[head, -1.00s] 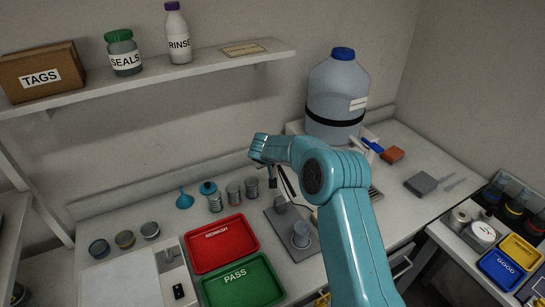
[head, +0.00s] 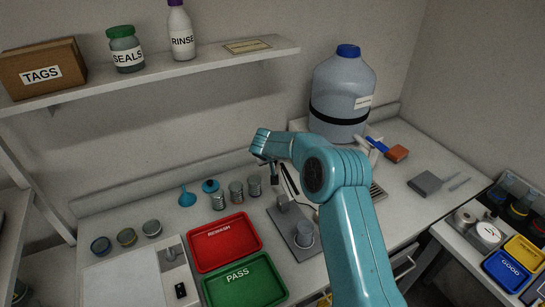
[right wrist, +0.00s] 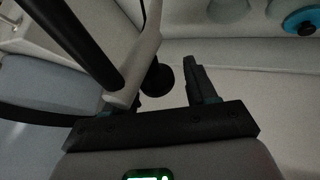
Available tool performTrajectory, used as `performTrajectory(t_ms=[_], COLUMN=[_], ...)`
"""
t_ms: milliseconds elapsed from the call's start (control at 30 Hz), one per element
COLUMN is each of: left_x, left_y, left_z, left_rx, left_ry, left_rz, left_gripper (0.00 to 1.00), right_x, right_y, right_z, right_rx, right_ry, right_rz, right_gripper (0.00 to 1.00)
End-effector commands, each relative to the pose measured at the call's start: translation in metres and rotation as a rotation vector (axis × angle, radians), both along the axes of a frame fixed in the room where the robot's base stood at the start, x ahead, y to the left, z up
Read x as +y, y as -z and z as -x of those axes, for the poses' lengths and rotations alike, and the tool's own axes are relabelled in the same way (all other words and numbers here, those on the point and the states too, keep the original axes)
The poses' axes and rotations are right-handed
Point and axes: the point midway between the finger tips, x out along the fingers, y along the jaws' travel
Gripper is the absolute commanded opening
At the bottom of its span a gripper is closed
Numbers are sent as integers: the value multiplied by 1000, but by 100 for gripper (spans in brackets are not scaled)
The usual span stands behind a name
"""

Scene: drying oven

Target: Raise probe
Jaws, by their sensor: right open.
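My right gripper (head: 273,178) hangs from the teal arm above the bench, behind a grey plate stand (head: 282,232) with a grey cup (head: 304,234) on it. In the right wrist view the right gripper (right wrist: 165,85) is open. A pale rod-like part (right wrist: 138,62) and a small black round piece (right wrist: 157,78) show at its jaws; I cannot tell whether they touch the fingers. A slim dark rod (head: 290,180) stands beside the gripper in the head view. I cannot tell for sure which part is the probe. My left gripper is not in view.
Red (head: 224,241) and green (head: 244,283) trays lie left of the stand. A large blue-capped jug (head: 341,92) stands behind my arm. A shelf (head: 150,75) hangs above.

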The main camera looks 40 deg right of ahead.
Motion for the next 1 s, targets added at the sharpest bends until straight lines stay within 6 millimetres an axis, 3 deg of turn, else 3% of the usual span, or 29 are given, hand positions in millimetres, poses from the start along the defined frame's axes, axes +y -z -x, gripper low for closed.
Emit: performTrajectory(t_ms=[167,500,700,1000], left_x=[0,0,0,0], left_y=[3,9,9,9], left_z=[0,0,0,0], left_rx=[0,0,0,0], left_ry=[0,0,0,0], left_rz=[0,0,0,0], left_gripper=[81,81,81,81], right_x=[7,51,71,81], right_y=[-12,-78,-108,-121], right_z=[5,41,58,67], right_rx=[1,-1,0,2], right_ry=[-2,-2,-1,0], right_rz=[1,0,-2,0], right_gripper=[56,56,56,56])
